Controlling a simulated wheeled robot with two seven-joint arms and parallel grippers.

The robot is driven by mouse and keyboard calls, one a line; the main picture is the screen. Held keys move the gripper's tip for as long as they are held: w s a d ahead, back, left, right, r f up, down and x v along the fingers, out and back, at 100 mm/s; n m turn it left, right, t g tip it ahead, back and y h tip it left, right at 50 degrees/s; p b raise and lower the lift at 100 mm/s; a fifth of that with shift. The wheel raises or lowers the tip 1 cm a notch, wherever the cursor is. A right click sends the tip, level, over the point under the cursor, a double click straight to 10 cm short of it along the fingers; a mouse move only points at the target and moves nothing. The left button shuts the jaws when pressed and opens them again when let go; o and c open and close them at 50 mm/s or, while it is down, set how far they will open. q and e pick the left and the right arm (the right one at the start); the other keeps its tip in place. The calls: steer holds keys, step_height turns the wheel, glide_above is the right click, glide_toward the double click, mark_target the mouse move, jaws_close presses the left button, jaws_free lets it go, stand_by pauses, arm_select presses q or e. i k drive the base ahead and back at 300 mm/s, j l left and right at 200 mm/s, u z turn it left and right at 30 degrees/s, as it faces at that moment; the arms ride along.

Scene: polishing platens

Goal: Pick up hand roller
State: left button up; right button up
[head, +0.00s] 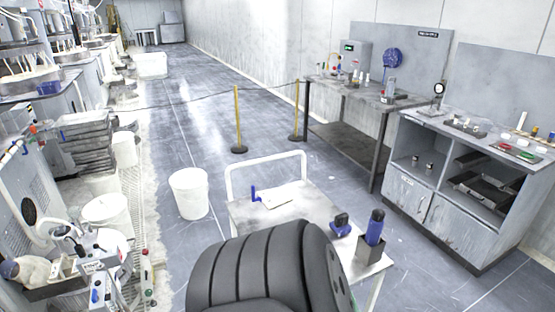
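A small cart (240,213) with a pale top and a white push rail stands in front of me. On its right corner a blue-handled tool (376,225) stands upright in a dark square holder (371,249). A small dark-blue and black object (340,222) lies beside it, to the left. A pale flat plate (286,195) with a blue upright handle (254,193) at its left end lies farther back. I cannot tell for sure which of these is the hand roller. Neither of my grippers is in view.
A large dark ribbed form hides the cart's front. A white bucket (189,194) stands left of the cart. A grey cabinet (408,194) and a workbench (352,94) stand at the right. Yellow barrier posts (238,120) stand behind; open floor lies between.

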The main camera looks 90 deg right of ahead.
mark_target(340, 224)
steer(key=z, duration=3.3)
